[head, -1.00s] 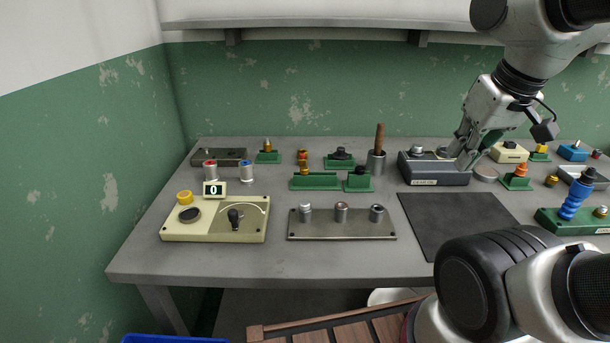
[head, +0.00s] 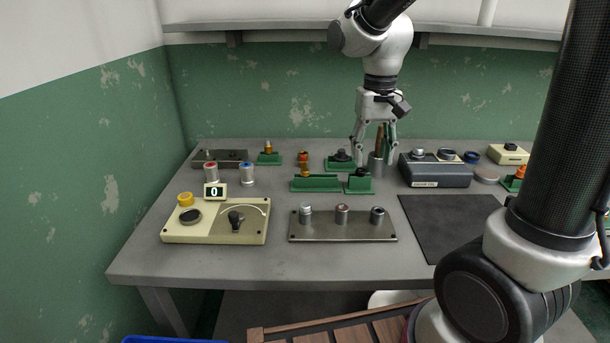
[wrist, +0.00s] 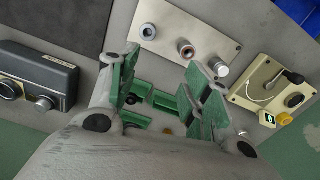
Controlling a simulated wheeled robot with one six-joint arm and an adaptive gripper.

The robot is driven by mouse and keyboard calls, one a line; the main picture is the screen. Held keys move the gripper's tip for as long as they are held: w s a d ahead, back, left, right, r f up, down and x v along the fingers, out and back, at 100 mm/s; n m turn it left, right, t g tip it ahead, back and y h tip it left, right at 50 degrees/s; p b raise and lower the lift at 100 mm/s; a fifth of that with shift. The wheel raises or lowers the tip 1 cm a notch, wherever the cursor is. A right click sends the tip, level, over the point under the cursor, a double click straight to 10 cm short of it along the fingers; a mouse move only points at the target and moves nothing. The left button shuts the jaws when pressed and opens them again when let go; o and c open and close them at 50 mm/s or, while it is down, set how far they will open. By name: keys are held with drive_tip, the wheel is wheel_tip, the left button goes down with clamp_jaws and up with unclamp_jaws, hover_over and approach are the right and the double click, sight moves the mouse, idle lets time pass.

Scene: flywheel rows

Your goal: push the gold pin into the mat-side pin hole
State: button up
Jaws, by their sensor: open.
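My gripper (head: 374,152) is open and empty, pointing down near the back of the table. In the wrist view its green-padded fingers (wrist: 163,75) stand apart over green holders. I cannot tell which opening is the mat-side pin hole. A small gold-orange piece (head: 267,146) stands in a green block, and an orange-brown one (head: 302,158) behind a longer holder; which is the gold pin is unclear.
A cream panel (head: 215,232) with a dial stands front left. A shelf (head: 270,33) runs along the wall. Bare table lies in front.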

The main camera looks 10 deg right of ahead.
drive_tip(key=w+a+f+m, duration=0.7)
drive_tip(key=w+a+m, duration=0.2)
drive_tip(key=w, duration=0.3)
drive_tip(key=m, duration=0.8)
hover_over(305, 170)
drive_tip(key=shift+r, duration=0.45)
drive_tip(key=shift+w+a+r+m, duration=0.1)
drive_tip(key=shift+w+r+m, duration=0.15)
drive_tip(key=shift+m, duration=0.65)
drive_tip(key=m, duration=0.2)
drive_tip(key=shift+s+m, duration=0.1)
drive_tip(key=shift+m, duration=0.2)
drive_tip(key=shift+f, duration=0.15)
wheel_tip(305, 170, down, 8)
drive_tip(key=shift+s+r, duration=0.1)
drive_tip(key=shift+r, duration=0.05)
clamp_jaws()
